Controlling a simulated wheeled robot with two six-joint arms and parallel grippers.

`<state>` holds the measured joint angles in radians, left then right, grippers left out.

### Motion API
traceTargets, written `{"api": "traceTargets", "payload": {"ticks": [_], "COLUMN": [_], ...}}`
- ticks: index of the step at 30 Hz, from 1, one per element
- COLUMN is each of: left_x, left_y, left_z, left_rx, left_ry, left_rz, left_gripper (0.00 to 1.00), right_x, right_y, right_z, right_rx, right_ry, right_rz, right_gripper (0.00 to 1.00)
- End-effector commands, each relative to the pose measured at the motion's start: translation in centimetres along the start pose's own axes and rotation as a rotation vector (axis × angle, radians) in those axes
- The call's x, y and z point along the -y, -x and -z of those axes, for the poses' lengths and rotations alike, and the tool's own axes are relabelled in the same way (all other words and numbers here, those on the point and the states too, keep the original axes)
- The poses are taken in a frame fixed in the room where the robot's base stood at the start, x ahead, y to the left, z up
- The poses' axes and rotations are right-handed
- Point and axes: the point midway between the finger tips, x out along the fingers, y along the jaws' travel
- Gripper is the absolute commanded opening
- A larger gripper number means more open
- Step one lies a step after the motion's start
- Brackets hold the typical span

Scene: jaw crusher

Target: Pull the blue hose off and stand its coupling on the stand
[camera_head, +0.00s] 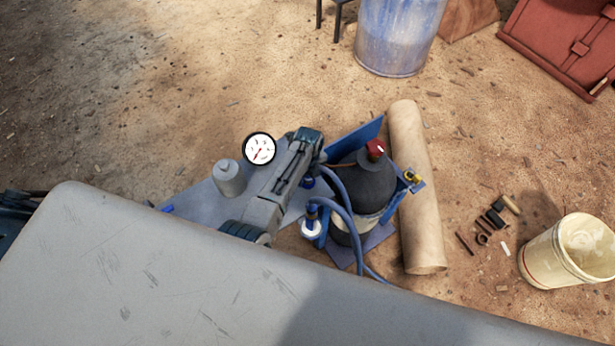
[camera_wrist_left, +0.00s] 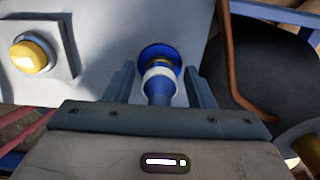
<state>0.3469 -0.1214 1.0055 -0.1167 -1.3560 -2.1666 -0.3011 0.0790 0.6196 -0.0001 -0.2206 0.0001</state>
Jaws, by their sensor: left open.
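The blue hose (camera_head: 345,205) curves down past the front of the dark tank in the head view. In the left wrist view a blue coupling (camera_wrist_left: 160,88) with a pale ring and a wide blue flange lies between the fingers of my left gripper (camera_wrist_left: 160,72). The fingers are open, with a gap on each side of it. In the head view my arm hides most of this spot. A blue-and-white fitting (camera_head: 311,226) stands just in front; I cannot tell whether it is the stand. My right gripper is not in view.
The dark tank (camera_head: 362,190) stands close right of my left arm. A white gauge (camera_head: 259,150) and grey bottle (camera_head: 229,178) are to its left. A tan roll (camera_head: 415,190) lies right of the tank. A yellow-topped round fitting (camera_wrist_left: 32,54) shows in the wrist view.

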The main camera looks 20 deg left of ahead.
Motion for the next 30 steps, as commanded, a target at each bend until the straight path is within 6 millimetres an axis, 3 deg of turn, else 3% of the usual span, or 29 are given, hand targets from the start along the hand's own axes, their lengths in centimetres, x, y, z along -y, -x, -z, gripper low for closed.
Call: {"api": "traceTargets", "payload": {"ticks": [30], "left_x": [-0.03], "left_y": [-0.01], "left_z": [0.0], "left_rx": [0.0], "left_ry": [0.0], "left_rz": [0.0], "left_gripper": [0.49], "right_x": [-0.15], "right_y": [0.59], "right_z": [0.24], "right_rx": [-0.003], "right_ry": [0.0], "right_rz": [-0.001], "right_gripper": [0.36]}}
